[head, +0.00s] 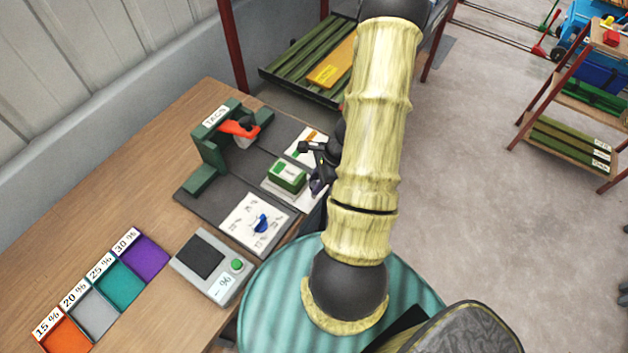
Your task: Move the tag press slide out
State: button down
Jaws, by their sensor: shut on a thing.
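The tag press (207,155) is a green frame with a "TAGS" sign and an orange lever (238,128), on a dark base plate at the table's back. The tag press slide (287,177), a green block with a pale lower part, lies right of the frame, apart from it. My gripper (317,169) is at the slide's right side, its dark fingers shut on it. The exact contact is small and partly hidden by my arm.
A dial panel (256,222) with a blue knob is in front of the slide. A scale (213,265) and coloured trays (103,285) stand at the front left. A rack with green slats (305,60) is behind.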

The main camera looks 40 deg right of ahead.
jog(key=c, duration=1.5)
grip_release()
jog(key=shift+s, duration=0.15)
jog(key=o, duration=0.4)
jog(key=shift+s, duration=0.15)
jog(key=shift+c, duration=0.2)
jog(key=shift+d+r, duration=0.2)
jog(key=shift+r, duration=0.2)
jog(key=v, duration=1.6)
jog(key=shift+r+p, duration=0.3)
jog(key=shift+p, duration=0.1)
